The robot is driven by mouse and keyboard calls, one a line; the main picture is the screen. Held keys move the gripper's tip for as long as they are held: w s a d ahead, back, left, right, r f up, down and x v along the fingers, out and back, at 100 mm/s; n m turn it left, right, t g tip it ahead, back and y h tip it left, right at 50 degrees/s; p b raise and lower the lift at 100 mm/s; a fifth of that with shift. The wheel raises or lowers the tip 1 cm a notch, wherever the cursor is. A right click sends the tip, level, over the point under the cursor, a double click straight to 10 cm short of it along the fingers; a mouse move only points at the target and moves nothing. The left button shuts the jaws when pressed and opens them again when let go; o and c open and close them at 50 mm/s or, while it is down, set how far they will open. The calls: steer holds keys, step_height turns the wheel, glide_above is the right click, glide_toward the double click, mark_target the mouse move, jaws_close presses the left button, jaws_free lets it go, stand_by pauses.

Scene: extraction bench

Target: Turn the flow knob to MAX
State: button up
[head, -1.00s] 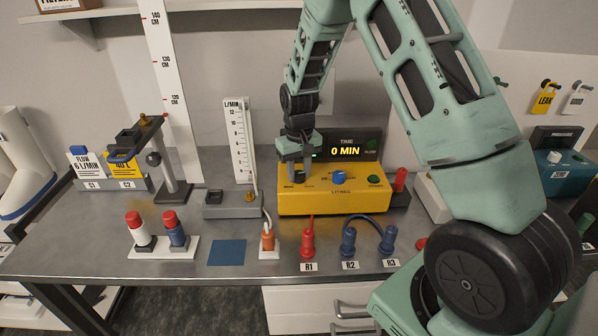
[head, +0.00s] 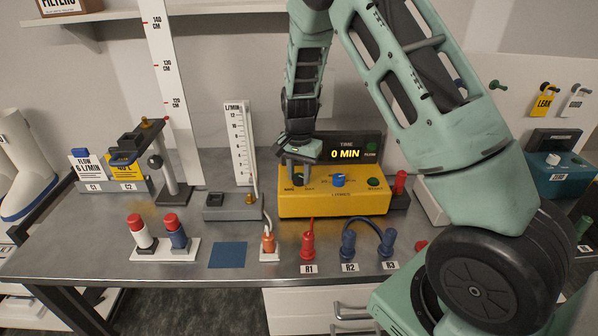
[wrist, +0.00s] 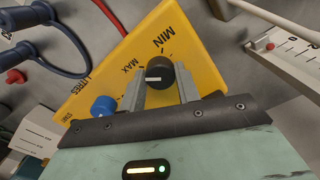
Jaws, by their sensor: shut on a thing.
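The yellow pump box (head: 335,204) stands on the bench, with a black flow knob (head: 297,179) at its top left. My gripper (head: 296,168) reaches down onto this knob from above. In the wrist view, my gripper (wrist: 158,88) is shut on the black knob (wrist: 160,70), one finger on each side. The knob's white pointer line lies roughly sideways and points left, on the side of the printed MAX. MIN is printed above the knob in that view. A blue knob (head: 338,180) and a green button (head: 374,182) sit further right on the box.
A time display (head: 348,153) reading 0 MIN stands behind the box. A flow gauge (head: 239,145) stands to its left. Red and blue connectors, R1 (head: 307,243) to R3 (head: 388,240), stand in front.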

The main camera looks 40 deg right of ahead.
mark_target(299, 176)
steer(key=shift+w+r+m, duration=0.1)
steer(key=shift+m, duration=0.8)
steer(key=o, duration=1)
step_height(299, 176, up, 17)
steer(key=b, duration=0.3)
steer(key=shift+r, duration=0.15)
